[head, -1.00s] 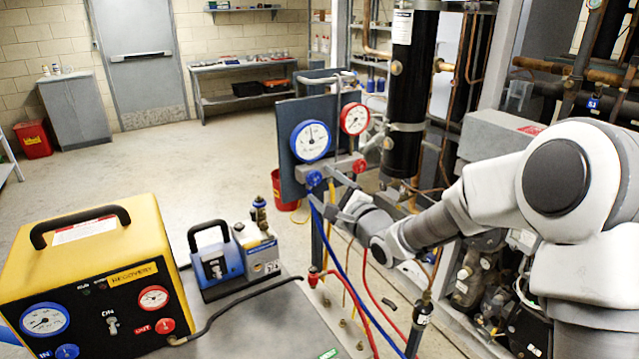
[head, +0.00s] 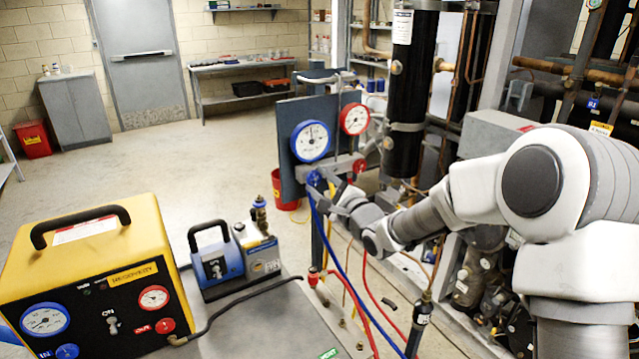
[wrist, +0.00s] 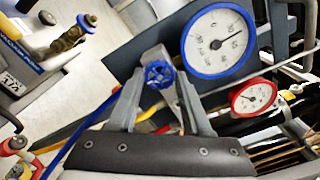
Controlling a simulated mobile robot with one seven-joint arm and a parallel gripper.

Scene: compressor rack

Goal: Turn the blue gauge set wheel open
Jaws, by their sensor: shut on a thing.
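The blue gauge set wheel (wrist: 159,75) is a small lobed knob below the blue-rimmed gauge (wrist: 217,41) in the wrist view. In the head view the wheel (head: 314,179) shows at the lower left of the manifold, partly covered by my gripper (head: 328,192). In the wrist view my gripper (wrist: 160,86) has one finger on each side of the wheel and is shut on it. The exact finger contact is hard to see. The red-rimmed gauge (head: 354,118) and red wheel (head: 359,166) sit just to the right.
Blue, red and yellow hoses hang below the manifold; the blue hose (head: 345,265) runs close to my gripper. A yellow recovery machine (head: 95,270) and a blue pump (head: 218,262) stand at left. A black cylinder (head: 406,80) and piping stand behind.

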